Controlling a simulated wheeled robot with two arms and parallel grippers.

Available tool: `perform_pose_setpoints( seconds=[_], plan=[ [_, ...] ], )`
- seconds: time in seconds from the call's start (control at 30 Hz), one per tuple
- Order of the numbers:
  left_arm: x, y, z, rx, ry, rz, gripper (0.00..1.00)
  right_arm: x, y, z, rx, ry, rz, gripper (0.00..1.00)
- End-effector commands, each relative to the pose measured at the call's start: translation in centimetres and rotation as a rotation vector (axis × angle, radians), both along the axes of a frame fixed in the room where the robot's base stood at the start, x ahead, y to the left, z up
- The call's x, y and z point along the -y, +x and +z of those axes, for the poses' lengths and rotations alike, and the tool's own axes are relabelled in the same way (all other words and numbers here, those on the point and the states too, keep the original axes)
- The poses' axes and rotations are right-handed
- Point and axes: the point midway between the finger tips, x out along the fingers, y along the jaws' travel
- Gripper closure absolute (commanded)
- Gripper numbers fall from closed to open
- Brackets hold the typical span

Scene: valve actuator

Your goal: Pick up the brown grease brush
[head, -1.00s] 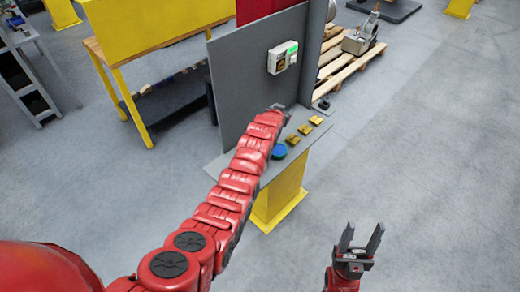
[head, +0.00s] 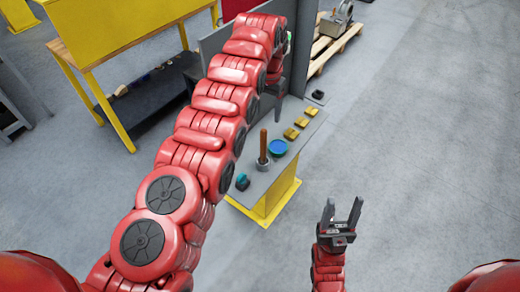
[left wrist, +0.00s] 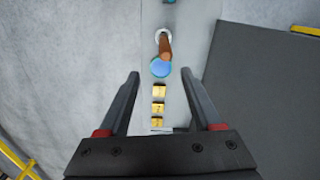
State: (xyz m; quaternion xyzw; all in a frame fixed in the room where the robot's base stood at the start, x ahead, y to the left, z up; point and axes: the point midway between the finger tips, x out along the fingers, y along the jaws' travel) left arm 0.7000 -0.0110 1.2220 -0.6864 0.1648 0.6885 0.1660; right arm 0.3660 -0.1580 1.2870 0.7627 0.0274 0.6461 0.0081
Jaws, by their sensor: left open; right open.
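The brown grease brush (head: 263,145) stands upright in a small grey holder (head: 262,164) on the narrow grey shelf. In the left wrist view the brush (left wrist: 165,47) shows beyond my fingertips, near the top middle. My left gripper (head: 277,108) is above the shelf, behind and above the brush, partly hidden by my arm. In the left wrist view my left gripper (left wrist: 161,78) is open and empty, its fingers spread on either side of the shelf. My right gripper (head: 342,208) is open and empty, over the floor to the right of the shelf.
A blue round container (head: 278,148) stands right beside the brush. Several yellow blocks (head: 291,133) line the shelf, and a teal object (head: 242,181) sits at its near end. A grey upright panel (left wrist: 265,85) borders the shelf.

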Motion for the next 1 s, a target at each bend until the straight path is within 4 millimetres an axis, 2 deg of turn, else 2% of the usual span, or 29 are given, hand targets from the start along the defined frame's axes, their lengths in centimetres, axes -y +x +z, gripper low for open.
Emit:
perform_pose_setpoints(
  seconds=[0.03, 0.3, 0.5, 0.6, 0.63, 0.7, 0.97, 1.0],
  plan=[
    [0.0, -0.1, -1.7, -0.004, 0.001, 0.000, 0.34, 0.0, 0.0, -1.4, 0.000, 0.000, 0.000, 0.46],
    [-0.1, 0.1, -7.0, 0.001, 0.000, 0.001, 0.34, 0.0, 0.0, -6.7, 0.000, 0.000, 0.000, 0.46],
    [-0.1, 0.1, -10.3, 0.002, -0.001, 0.001, 0.34, 0.0, 0.0, -10.4, 0.000, 0.000, 0.000, 0.46],
    [-0.1, 0.1, -11.3, 0.005, -0.001, 0.001, 0.34, 0.0, 0.0, -11.6, 0.000, 0.000, 0.000, 0.46],
    [-0.1, 0.2, -11.4, 0.006, -0.002, 0.001, 0.34, 0.0, 0.0, -11.7, 0.000, 0.000, 0.000, 0.46],
    [0.0, 0.1, -11.0, 0.003, -0.005, -0.001, 0.34, 0.0, 0.0, -10.7, 0.000, 0.000, 0.000, 0.46],
    [-0.4, 0.0, -12.2, 0.004, -0.001, -0.001, 0.34, 0.0, 0.0, -9.5, 0.000, 0.000, 0.000, 0.46],
    [-0.7, 0.1, -12.3, 0.006, 0.000, 0.001, 0.34, 0.0, 0.0, -8.9, 0.000, 0.000, 0.000, 0.46]
  ],
)
